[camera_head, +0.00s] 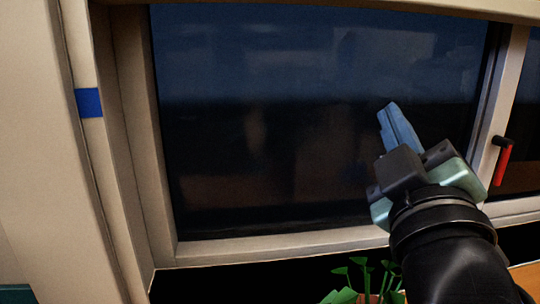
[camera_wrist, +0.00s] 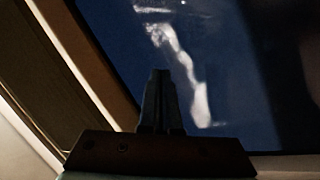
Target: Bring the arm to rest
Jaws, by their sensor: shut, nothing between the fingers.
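My gripper (camera_head: 391,108) is raised in front of a dark window pane (camera_head: 300,120), at the right of the head view. Its blue-grey fingers point up and to the left, pressed together with nothing between them. In the wrist view the two dark fingers of my gripper (camera_wrist: 161,76) stand side by side, closed, against the dark blue pane (camera_wrist: 250,110). I cannot tell how far the fingertips are from the glass.
A light window frame (camera_head: 150,130) surrounds the pane. A red handle (camera_head: 502,164) is on the frame right of my gripper. A green plant (camera_head: 363,280) stands below, near an orange-brown surface (camera_head: 526,278). A blue patch (camera_head: 89,102) marks the left wall.

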